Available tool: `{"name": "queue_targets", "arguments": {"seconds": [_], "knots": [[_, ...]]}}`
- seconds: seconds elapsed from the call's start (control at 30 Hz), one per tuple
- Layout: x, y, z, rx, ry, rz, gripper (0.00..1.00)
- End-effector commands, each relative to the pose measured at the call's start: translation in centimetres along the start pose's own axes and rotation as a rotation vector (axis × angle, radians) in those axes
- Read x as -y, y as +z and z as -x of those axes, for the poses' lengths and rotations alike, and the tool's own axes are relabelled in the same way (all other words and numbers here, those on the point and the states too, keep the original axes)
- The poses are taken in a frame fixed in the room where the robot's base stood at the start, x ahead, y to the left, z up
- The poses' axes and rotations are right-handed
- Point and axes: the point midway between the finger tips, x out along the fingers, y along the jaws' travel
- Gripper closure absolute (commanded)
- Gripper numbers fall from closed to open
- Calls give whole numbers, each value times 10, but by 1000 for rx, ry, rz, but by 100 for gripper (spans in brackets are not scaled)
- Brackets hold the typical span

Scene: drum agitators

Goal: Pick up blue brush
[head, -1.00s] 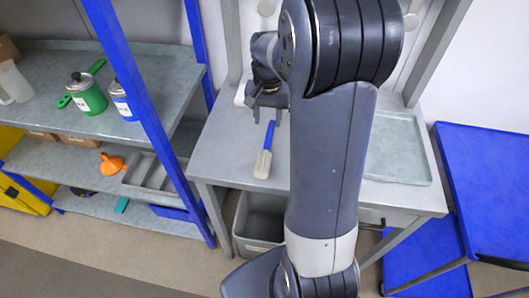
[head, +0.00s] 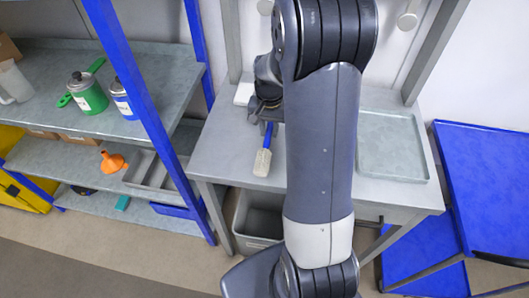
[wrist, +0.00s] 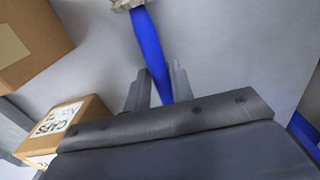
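The blue brush (head: 262,161) lies on the grey worktable with its pale bristle end toward me and its blue handle pointing to the back. Its handle also shows in the wrist view (wrist: 148,42), running down between the fingers. My gripper (head: 267,118) is low over the far part of the handle. In the wrist view my gripper (wrist: 161,75) has its two fingers close on either side of the handle, with little gap left, and looks shut on it. The handle runs slightly tilted between them. The handle's far end is hidden by the gripper.
A grey tray (head: 422,174) lies on the table's right side. A labelled cardboard box (wrist: 62,125) and another box (wrist: 30,40) stand left in the wrist view. A shelf with a blue post (head: 140,90) stands left, holding a green can (head: 90,95). A grey bin (head: 262,220) sits below.

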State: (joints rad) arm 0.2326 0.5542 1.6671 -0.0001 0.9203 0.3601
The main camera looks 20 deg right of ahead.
Motion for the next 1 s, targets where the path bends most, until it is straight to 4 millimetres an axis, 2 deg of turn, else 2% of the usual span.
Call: {"name": "queue_targets", "arguments": {"seconds": [0.03,0.27,0.63,0.77,1.0], "knots": [[0,0,0,0,0,0,82],[0,0,0,0,0,0,100],[0,-1,6,-3,-1,0,100],[0,-1,27,-6,-2,0,100],[0,-1,75,-6,-2,0,100]]}}
